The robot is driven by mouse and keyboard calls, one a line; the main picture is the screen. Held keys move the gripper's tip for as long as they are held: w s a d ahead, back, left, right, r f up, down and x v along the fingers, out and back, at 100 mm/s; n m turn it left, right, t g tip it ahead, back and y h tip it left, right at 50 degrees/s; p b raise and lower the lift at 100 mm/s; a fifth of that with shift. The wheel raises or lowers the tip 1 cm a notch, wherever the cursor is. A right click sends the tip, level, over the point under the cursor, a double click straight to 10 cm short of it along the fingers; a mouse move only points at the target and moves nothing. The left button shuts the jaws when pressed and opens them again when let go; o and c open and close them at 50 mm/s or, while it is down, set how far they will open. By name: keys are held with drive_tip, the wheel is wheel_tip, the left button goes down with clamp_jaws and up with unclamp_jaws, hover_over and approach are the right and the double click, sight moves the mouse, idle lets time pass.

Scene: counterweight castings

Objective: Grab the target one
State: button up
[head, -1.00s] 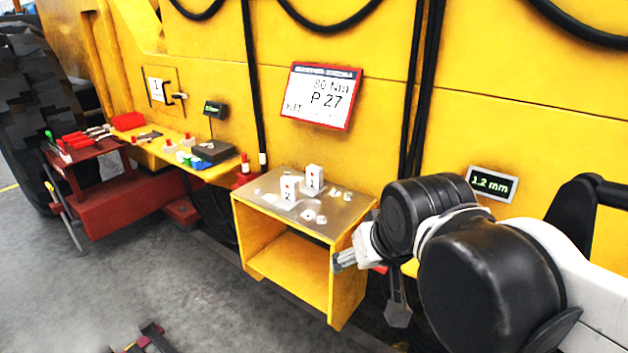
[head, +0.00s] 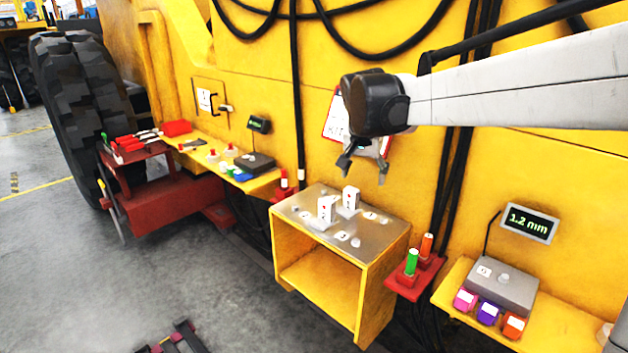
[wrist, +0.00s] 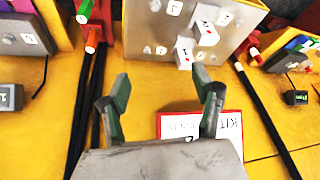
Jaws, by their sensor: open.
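Two white upright blocks with small markings stand on the grey metal top (head: 322,240) of a yellow open-fronted box. The front-left block (head: 326,211) and the rear-right block (head: 350,198) are close together. In the wrist view two white blocks appear at the top, one (wrist: 207,34) higher and one (wrist: 184,52) lower. I cannot tell which is the target. My gripper (head: 364,170) is open and empty, above and behind the blocks, apart from both. Its spread fingers also show in the wrist view (wrist: 162,84).
Small round pieces and white labels lie around the blocks. A red bracket (head: 405,285) with green and orange cylinders stands to the right, beside a grey device (head: 500,285) and a 1.2 mm display (head: 529,222). Black cables hang on the yellow wall. A red-framed sign (wrist: 200,126) is partly hidden.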

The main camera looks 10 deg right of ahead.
drive_tip(key=w+f+m+p, duration=0.2)
drive_tip(key=w, duration=0.8)
drive_tip(key=m+g+h+p, duration=0.2)
approach(353, 196)
drive_tip(key=shift+y, duration=0.3)
drive_tip(key=x, duration=0.4)
drive_tip(key=w+x, duration=0.1)
drive_tip(key=x, duration=0.3)
drive_tip(key=w+x, duration=0.1)
drive_tip(key=x, duration=0.3)
drive_tip(key=shift+w+d+p, duration=0.1)
drive_tip(key=shift+d+p, duration=0.2)
drive_tip(key=shift+r, duration=0.1)
clamp_jaws()
